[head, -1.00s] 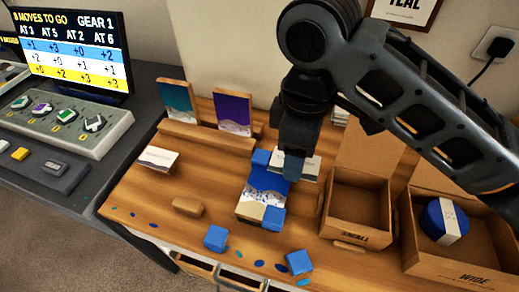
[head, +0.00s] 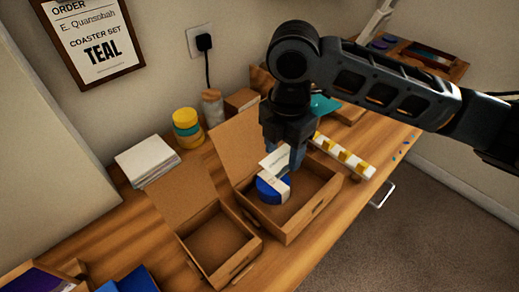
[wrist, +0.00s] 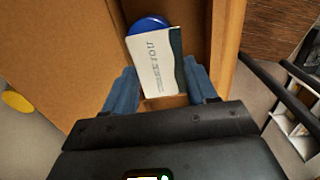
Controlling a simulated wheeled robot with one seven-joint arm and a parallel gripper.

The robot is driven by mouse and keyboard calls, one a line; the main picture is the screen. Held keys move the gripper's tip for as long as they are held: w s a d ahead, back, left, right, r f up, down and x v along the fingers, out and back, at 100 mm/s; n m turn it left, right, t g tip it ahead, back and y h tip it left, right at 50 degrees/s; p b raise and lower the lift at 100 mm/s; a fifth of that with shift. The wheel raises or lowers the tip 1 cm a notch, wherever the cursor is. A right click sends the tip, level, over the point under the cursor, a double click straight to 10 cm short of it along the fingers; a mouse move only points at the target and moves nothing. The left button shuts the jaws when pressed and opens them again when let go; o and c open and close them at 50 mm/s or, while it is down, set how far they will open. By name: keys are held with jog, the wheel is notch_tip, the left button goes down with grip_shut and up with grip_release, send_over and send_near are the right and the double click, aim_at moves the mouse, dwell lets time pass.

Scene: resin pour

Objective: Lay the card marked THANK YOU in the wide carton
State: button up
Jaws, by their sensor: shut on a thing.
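My gripper (head: 290,165) points down over the wide carton (head: 314,211) and is shut on a white card (head: 274,160). In the wrist view the card (wrist: 156,62) sits between the blue fingers and has a dark teal edge; its print is too small to read surely. A blue round coaster stack with a pale band (head: 270,190) lies in the carton, below and beside the card. Its blue edge also shows in the wrist view (wrist: 148,24). I cannot tell whether the card touches the stack.
A smaller open carton (head: 219,240) stands left of the wide one and looks empty. The lid flap of the wide carton stands up behind. A white strip with yellow blocks (head: 342,156) lies to the right. A paper stack (head: 147,160) and round coloured pots (head: 187,127) stand behind left.

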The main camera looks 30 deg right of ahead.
jog(key=shift+d+f+b, duration=0.25)
jog(key=shift+f+b, duration=0.25)
jog(key=shift+f, duration=0.1)
jog(key=shift+f+b, duration=2.55)
jog(key=shift+f, duration=0.95)
jog(key=o, duration=0.9)
jog(key=shift+c, duration=0.2)
notch_tip(320, 180, up, 8)
jog(key=p, duration=0.6)
